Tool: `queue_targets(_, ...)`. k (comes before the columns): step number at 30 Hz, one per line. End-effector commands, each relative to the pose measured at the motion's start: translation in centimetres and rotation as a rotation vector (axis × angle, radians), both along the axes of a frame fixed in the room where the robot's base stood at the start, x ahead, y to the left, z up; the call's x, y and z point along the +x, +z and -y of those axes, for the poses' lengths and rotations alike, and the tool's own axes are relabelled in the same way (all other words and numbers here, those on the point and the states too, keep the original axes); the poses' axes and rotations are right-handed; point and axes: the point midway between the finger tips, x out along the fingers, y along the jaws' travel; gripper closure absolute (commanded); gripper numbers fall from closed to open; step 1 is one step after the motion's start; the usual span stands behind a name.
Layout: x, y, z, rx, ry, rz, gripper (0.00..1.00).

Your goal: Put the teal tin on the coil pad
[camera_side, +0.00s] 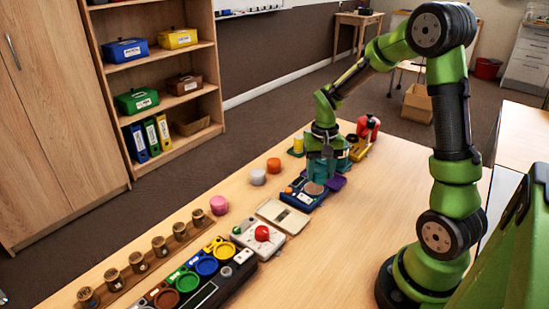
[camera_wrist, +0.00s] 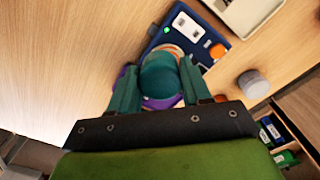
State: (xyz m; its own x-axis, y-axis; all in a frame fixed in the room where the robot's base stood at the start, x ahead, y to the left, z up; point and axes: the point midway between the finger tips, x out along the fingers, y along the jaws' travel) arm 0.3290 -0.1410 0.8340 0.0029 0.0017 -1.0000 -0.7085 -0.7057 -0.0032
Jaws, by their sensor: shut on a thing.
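My gripper (camera_wrist: 160,88) is shut on the teal tin (camera_wrist: 160,73), with one finger on each side of it. In the side view the gripper (camera_side: 322,158) points down at the far part of the table, and the teal between its fingers is hard to tell apart from them. The blue device (camera_side: 297,199) has a round brownish coil pad (camera_side: 314,188) on top, just below and in front of the gripper. In the wrist view the tin hides most of the pad; a pale rim shows past it. I cannot tell whether the tin touches the pad.
A purple piece (camera_side: 336,183) lies beside the blue device. An orange tin (camera_side: 273,165), a white tin (camera_side: 258,177) and a pink tin (camera_side: 219,205) stand left of it. A flat beige tray (camera_side: 283,216) is nearer. A yellow tin (camera_side: 298,144) stands behind.

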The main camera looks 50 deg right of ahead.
Motion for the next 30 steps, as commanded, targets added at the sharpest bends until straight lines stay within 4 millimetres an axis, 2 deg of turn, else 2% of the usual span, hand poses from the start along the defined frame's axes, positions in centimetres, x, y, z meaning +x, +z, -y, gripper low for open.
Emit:
queue_targets(7, 1.9, -0.6, 0.8, 0.001, 0.002, -0.002, 0.83)
queue_targets(13, 1.7, -3.4, 0.8, 0.001, 0.001, -0.004, 0.83)
queue_targets(26, 1.7, -4.1, 0.7, 0.001, 0.001, -0.001, 0.83)
queue_targets(27, 1.7, -4.0, 0.7, 0.001, 0.001, -0.001, 0.48)
queue_targets(30, 1.7, -4.0, 0.7, 0.001, 0.001, -0.001, 0.32)
